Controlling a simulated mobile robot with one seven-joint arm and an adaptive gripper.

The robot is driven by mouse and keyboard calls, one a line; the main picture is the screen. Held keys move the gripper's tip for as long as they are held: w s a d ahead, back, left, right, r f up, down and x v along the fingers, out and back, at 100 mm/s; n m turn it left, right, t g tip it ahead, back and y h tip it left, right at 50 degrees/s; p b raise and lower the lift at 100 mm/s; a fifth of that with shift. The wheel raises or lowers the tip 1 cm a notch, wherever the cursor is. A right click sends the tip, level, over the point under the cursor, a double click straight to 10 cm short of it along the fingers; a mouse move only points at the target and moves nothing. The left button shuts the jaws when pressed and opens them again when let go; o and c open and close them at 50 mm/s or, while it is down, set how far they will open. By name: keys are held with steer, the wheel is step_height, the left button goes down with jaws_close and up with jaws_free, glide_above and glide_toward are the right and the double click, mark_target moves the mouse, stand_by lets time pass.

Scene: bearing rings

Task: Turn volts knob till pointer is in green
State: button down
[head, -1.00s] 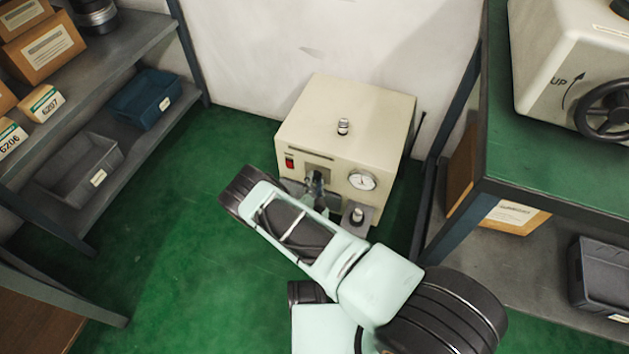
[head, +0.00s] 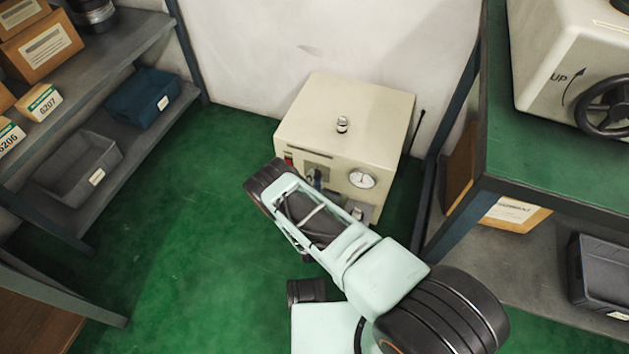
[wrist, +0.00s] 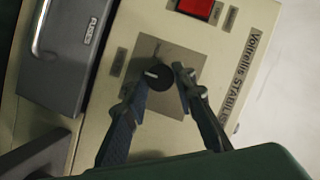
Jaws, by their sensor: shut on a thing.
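The cream voltage stabilizer box (head: 345,110) stands on the green floor by the wall. Its white round dial (head: 361,178) is on the front; the needle and any green zone are too small to read. In the wrist view, the black round knob (wrist: 153,76) sits on a square grey plate (wrist: 168,52), its white mark pointing to the left and slightly up. My gripper (wrist: 156,82) has one finger at each side of the knob and is shut on it.
A red switch (wrist: 197,8) is beside the knob plate. A grey block with a metal handle (wrist: 66,50) is on the other side. A shelf rack (head: 60,120) stands left and a green-topped bench (head: 560,150) right. The floor between is clear.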

steer(key=c, duration=1.6)
jaws_free()
steer(key=shift+r, duration=0.15)
step_height(320, 180, up, 10)
steer(key=shift+f, duration=0.1)
